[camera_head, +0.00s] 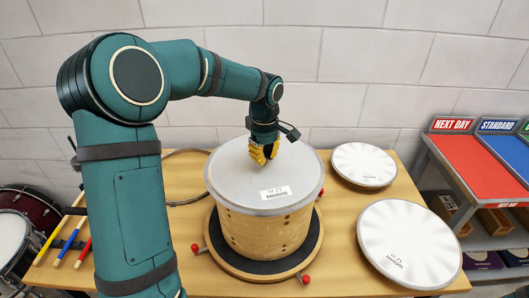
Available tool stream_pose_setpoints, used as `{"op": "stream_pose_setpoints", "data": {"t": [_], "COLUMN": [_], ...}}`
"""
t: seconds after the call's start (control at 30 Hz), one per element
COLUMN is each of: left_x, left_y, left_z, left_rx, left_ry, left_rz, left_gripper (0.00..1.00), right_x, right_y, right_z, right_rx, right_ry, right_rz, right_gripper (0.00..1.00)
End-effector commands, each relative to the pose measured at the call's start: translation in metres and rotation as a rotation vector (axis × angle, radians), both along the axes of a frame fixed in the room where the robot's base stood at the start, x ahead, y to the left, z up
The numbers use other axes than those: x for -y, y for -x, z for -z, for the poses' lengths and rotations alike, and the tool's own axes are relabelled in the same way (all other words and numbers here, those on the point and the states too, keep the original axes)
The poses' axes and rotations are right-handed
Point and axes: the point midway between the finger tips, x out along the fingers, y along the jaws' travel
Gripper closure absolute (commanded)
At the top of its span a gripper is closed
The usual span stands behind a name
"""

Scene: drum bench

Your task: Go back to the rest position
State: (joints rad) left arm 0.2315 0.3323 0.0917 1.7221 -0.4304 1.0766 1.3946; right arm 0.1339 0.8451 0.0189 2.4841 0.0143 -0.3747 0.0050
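My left gripper (264,153), with yellow fingertips, points down over the grey top of the wooden drum (262,228) on the bench, near the far part of that top. The fingertips look close together, but the view is too small to show whether they are open or shut, or whether they touch the drum top. Nothing is clearly seen held. My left arm comes in from the left and arches over the bench. My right gripper is not in view.
The drum stands on a round base (316,254) with red knobs. Two pale discs, a smaller one (363,164) and a larger one (409,243), lie right of it. Coloured-tip sticks (50,240) lie at left. A labelled rack (473,165) stands right; a grey wall is behind.

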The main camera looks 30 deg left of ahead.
Motion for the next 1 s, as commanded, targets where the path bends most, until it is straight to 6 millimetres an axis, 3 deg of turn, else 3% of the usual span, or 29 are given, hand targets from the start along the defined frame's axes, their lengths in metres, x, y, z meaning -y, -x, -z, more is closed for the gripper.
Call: {"op": "stream_pose_setpoints", "data": {"t": [0.17, 0.2, 0.23, 1.0], "left_x": [0.0000, 0.0000, 0.0000, 0.0000], "left_y": [-0.0002, -0.0002, -0.0002, -0.0002], "left_z": [-0.0008, -0.0009, -0.0009, -0.0007], "left_rx": [0.001, 0.001, 0.001, 0.000], "left_ry": [0.000, 0.000, 0.000, 0.000], "left_rz": [0.000, 0.000, 0.000, 0.000], "left_gripper": [1.00, 0.95, 1.00, 1.00], "right_x": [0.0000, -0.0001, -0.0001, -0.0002], "right_y": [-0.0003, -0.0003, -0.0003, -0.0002], "right_z": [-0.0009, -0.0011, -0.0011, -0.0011], "right_rx": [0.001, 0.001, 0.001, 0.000], "right_ry": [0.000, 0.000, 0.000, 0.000], "right_rz": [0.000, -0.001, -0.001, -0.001], "right_gripper": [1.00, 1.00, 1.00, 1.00]}}
